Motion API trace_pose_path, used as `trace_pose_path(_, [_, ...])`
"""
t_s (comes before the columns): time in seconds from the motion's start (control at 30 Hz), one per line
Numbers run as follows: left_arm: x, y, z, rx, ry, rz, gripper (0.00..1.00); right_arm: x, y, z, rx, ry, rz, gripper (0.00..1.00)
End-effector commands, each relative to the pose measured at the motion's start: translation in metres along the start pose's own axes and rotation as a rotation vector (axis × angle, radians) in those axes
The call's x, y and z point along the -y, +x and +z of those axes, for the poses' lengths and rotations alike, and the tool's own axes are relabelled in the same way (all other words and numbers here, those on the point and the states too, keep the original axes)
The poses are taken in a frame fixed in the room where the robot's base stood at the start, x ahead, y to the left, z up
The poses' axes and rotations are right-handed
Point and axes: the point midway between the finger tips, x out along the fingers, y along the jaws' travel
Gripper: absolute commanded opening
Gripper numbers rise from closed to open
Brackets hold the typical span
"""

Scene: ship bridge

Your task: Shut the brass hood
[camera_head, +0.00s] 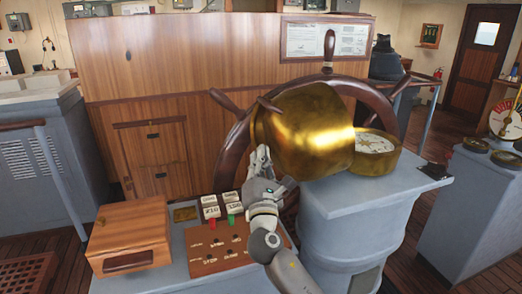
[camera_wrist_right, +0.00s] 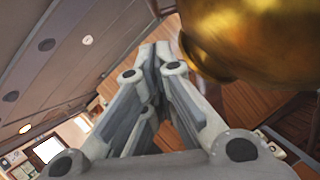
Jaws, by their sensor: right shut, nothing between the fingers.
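The brass hood (camera_head: 302,130) stands tilted up over a grey pedestal, to the left of a round brass compass (camera_head: 376,152) whose white dial is uncovered. My right gripper (camera_head: 261,158) is at the hood's left lower edge, its fingers together with nothing in them. In the right wrist view the closed fingers (camera_wrist_right: 155,55) point up beside the hood (camera_wrist_right: 255,38), which fills the top right. I cannot tell whether they touch it. My left gripper is in neither view.
The grey pedestal (camera_head: 350,205) bears the compass. A wooden ship's wheel (camera_head: 232,160) stands behind the hood. A wooden box (camera_head: 130,237) and a switch panel (camera_head: 220,246) with red and green switches sit on a grey console at the lower left. Brass gauges stand at the right.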

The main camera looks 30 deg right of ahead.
Motion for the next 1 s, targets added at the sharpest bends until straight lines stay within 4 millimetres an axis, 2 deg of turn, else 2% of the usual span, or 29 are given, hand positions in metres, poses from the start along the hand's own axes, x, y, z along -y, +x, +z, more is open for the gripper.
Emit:
trace_pose_path(0.03, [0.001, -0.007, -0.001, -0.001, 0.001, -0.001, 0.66, -0.002, 0.013, 0.004, 0.002, -0.002, 0.000, 0.00])
trace_pose_path(0.2, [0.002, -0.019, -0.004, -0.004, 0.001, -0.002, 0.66, -0.002, 0.051, 0.004, 0.002, 0.000, -0.001, 0.00])
trace_pose_path(0.37, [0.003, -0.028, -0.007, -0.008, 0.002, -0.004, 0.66, -0.001, 0.081, 0.004, 0.000, 0.002, -0.003, 0.00])
trace_pose_path(0.4, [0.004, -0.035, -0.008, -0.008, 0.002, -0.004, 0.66, -0.002, 0.086, 0.012, 0.001, 0.002, -0.002, 0.00])
trace_pose_path(0.63, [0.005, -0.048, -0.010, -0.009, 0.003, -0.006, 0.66, -0.001, 0.101, 0.026, -0.002, 0.003, -0.001, 0.00])
trace_pose_path(1.0, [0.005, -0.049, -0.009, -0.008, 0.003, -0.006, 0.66, 0.001, 0.103, 0.028, -0.002, 0.004, -0.002, 0.00])
